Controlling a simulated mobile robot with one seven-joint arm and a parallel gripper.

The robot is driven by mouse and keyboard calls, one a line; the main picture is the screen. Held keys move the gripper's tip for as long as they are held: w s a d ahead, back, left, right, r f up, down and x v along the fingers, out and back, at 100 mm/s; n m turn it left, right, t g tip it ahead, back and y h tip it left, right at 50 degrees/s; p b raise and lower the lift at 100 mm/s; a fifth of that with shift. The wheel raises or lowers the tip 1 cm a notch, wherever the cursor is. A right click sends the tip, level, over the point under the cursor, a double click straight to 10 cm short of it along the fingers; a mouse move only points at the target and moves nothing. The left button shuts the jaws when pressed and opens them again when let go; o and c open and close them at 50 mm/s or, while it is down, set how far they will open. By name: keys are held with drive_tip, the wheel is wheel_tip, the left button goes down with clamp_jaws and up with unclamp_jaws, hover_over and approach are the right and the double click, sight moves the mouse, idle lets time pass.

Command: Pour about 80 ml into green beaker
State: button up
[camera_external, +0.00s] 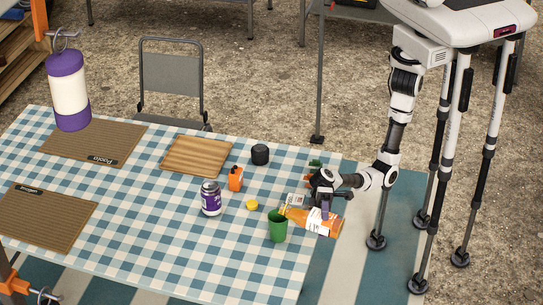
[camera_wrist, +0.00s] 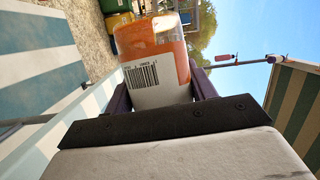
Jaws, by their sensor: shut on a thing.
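An orange bottle with a white label (camera_external: 318,222) is held in my gripper (camera_external: 325,206) near the table's right edge. It lies tipped nearly level, with its left end close to the rim of the green beaker (camera_external: 278,231). The beaker stands upright on the checked tablecloth. I cannot tell whether any liquid is flowing or how much is in the beaker. In the wrist view, the bottle (camera_wrist: 157,75) sits between the jaws with its barcode facing the camera; its far end is hidden. The beaker cannot be made out there.
A wooden board (camera_external: 197,156) and two brown mats (camera_external: 93,142) lie farther left.

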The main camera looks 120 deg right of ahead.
drive_tip(key=shift+w+r+m+y+p, duration=0.15)
drive_tip(key=shift+r+m+y+p, duration=0.2)
drive_tip(key=shift+r+m, duration=0.4)
idle(1.4)
drive_tip(key=shift+d+r, duration=0.1)
drive_tip(key=shift+d, duration=0.05)
idle(0.6)
